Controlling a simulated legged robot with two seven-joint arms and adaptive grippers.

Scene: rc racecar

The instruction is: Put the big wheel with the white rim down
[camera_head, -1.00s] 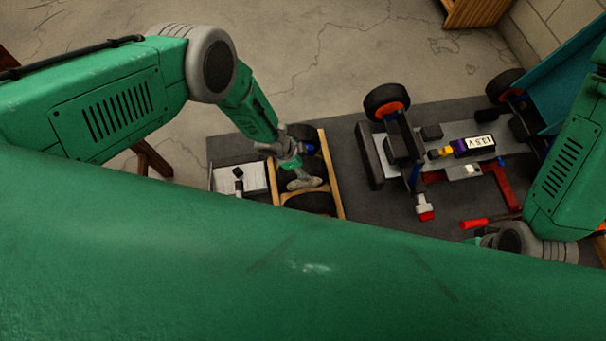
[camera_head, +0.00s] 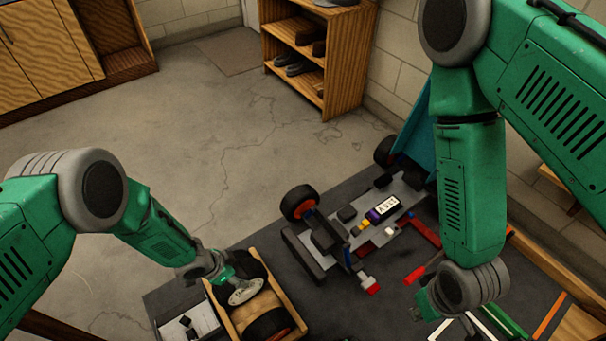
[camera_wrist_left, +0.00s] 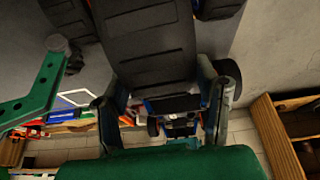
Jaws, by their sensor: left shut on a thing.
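The big wheel with the white rim (camera_head: 246,291) is at the wooden crate (camera_head: 226,322) in the head view, its pale rim face turned up toward the camera. My left gripper (camera_head: 226,275) is shut on it. In the left wrist view the wheel's wide black tyre (camera_wrist_left: 145,45) fills the top middle, with the left gripper's fingers (camera_wrist_left: 162,108) on either side. I cannot tell whether the wheel touches the crate floor. My right gripper (camera_head: 430,306) hangs at the lower right, apart from the wheel; its fingers are too small to judge.
Another dark wheel (camera_head: 268,325) lies in the crate's near end. A white tray (camera_head: 195,318) stands left of it. The partly built car (camera_head: 345,228) is on the dark mat to the right, with a red-handled tool (camera_head: 414,275) near it. Mat between crate and car is clear.

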